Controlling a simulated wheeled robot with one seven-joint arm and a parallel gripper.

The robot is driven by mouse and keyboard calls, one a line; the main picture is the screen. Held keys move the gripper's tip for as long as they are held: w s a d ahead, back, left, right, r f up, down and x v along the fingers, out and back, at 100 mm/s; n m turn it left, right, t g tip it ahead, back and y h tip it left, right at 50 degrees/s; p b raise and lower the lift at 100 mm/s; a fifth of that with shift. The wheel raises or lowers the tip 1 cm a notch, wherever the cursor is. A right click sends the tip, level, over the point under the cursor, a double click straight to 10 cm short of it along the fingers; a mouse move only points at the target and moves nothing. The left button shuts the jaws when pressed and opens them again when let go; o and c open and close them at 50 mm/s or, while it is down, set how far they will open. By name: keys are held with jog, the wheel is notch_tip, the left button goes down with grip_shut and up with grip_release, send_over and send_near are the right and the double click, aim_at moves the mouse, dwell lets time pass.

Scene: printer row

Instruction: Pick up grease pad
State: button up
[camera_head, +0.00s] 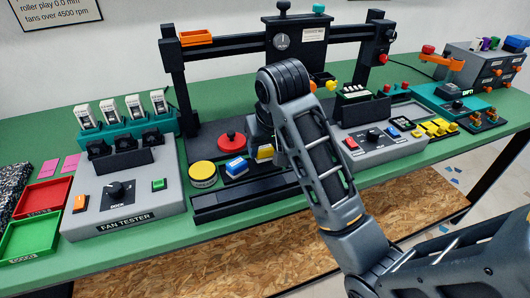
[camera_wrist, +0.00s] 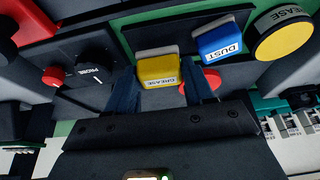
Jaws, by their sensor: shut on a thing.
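The grease pad (camera_wrist: 159,72) is a yellow block with a grey top and a GREASE label. In the wrist view it sits between the two fingers of my gripper (camera_wrist: 161,80), which is shut on it. In the head view the pad (camera_head: 264,152) shows beside the blue DUST pad (camera_head: 236,166), partly covered by my arm. The DUST pad also shows in the wrist view (camera_wrist: 219,38), right of the grease pad and apart from it. I cannot tell whether the grease pad is clear of the surface under it.
A round yellow GREASE tin (camera_head: 203,172) stands left of the DUST pad. The black gantry (camera_head: 298,35) rises at the back. The fan tester (camera_head: 124,200) stands left, a grey control box (camera_head: 378,143) right.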

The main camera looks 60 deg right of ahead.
notch_tip(320, 180, up, 2)
jog(key=shift+r+p, duration=0.25)
jog(key=shift+p, duration=0.1)
jog(key=s+d+r+p, duration=0.6)
jog(key=s+d, duration=0.1)
jog(key=d, duration=0.2)
jog(key=shift+s+p, duration=0.25)
jog(key=shift+p, duration=0.05)
jog(key=o, duration=0.4)
jog(key=c, duration=0.3)
